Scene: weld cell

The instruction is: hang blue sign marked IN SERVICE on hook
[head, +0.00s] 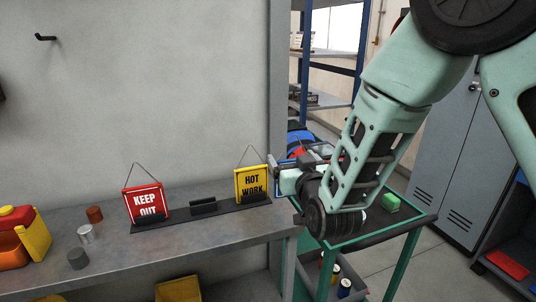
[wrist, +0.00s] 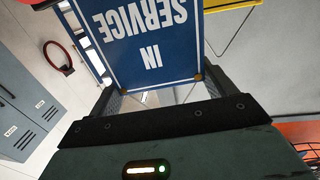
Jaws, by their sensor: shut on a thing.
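The blue sign (wrist: 152,45) marked IN SERVICE fills the upper middle of the wrist view, its white lettering upside down. My gripper (head: 283,172) is shut on it; in the head view the sign is mostly hidden by the gripper, beside the yellow sign and above the bench's right end. The dark hook (head: 46,38) sticks out of the grey wall at the upper left of the head view, bare and far from my gripper.
A red KEEP OUT sign (head: 146,203) and a yellow HOT WORK sign (head: 252,183) stand in a dark rack (head: 177,221) on the bench, with an empty holder between. A green cart (head: 345,243) stands at right.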

